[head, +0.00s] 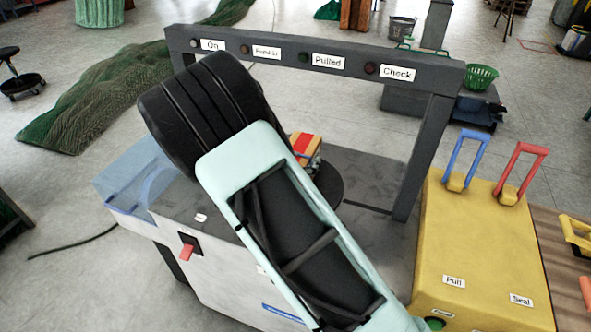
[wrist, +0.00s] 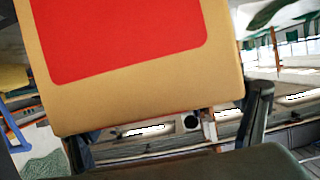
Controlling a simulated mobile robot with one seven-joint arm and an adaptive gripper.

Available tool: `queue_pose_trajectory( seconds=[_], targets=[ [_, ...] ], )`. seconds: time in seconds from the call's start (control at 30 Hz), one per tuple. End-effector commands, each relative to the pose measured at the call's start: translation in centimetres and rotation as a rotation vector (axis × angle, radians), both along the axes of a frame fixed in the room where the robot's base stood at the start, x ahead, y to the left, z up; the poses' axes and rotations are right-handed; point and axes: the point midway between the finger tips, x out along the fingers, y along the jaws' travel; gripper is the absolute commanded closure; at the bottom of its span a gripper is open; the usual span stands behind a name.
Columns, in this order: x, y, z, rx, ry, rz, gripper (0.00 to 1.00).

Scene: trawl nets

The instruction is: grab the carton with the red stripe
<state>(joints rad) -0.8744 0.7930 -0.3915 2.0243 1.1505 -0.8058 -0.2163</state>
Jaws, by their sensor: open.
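The carton (head: 306,150) is tan-yellow with a red band and sits on a dark round disc (head: 331,188) on the grey machine. My arm hides its left and lower part in the head view. In the wrist view the carton (wrist: 150,95) fills the upper middle, very close, with its red patch facing the camera. My gripper (wrist: 168,125) shows as dark finger parts at the carton's lower left and right. It is open, with the carton in front of or between the fingers; contact cannot be told.
A dark frame (head: 318,58) with labels and lamps spans the machine. A red switch (head: 187,250) is on its front. A yellow box (head: 480,250) with blue and red handles stands at right. A clear blue bin (head: 135,185) is at left.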

Motion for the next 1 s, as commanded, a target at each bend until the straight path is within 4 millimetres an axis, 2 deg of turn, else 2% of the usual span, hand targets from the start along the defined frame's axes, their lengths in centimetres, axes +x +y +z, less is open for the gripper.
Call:
queue_pose_trajectory(
  seconds=[0.1,0.33,1.0],
  targets=[
    [0.66,-0.27,-0.22,0.0,-0.001,0.0,0.14],
    [0.67,-0.25,-0.23,0.0,0.0,0.001,0.17],
    [0.64,-0.23,-0.23,0.0,0.0,0.001,0.9]
  ],
)
